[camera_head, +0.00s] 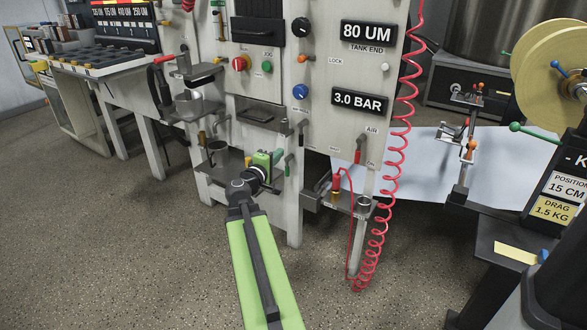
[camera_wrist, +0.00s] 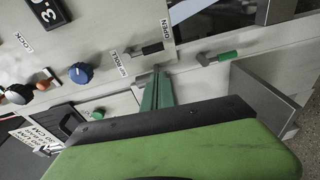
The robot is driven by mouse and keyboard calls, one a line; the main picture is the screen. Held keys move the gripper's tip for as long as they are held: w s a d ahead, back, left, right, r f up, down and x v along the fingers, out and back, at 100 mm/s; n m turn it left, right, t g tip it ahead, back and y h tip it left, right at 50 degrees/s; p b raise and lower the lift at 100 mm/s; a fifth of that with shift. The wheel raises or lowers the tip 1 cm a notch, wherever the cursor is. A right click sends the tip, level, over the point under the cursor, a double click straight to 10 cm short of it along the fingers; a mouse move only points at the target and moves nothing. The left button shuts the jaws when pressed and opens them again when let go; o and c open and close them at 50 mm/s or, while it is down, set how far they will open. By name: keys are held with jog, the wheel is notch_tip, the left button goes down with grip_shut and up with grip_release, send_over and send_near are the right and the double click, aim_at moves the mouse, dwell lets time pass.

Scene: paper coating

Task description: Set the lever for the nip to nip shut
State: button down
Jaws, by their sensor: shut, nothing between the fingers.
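In the wrist view a small lever with a black grip (camera_wrist: 150,49) sits on the pale machine panel between a label that seems to read NIP ROLL (camera_wrist: 131,62) and an OPEN label (camera_wrist: 166,31). A second lever with a green grip (camera_wrist: 227,56) is to its right. I cannot tell for sure which is the nip lever or its setting. My gripper (camera_wrist: 158,78) is shut and empty, its green fingers just below the black-gripped lever; contact is unclear. In the head view my gripper (camera_head: 268,160) is in front of the machine's lower panel and partly hides it.
A blue knob (camera_wrist: 80,73) is left of the labels. In the head view a coiled red hose (camera_head: 380,235) hangs right of the machine (camera_head: 345,75). A stand with a yellow roll (camera_head: 550,70) is at the right. The speckled floor (camera_head: 110,240) is clear at the left.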

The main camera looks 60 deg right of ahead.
jog(key=shift+s+d+f+n, duration=0.1)
jog(key=shift+s+d+n, duration=0.2)
jog(key=shift+s+d, duration=0.15)
jog(key=shift+d, duration=0.1)
jog(key=d, duration=0.3)
jog(key=w+d, duration=0.1)
jog(key=d, duration=0.6)
jog(key=shift+w, duration=0.25)
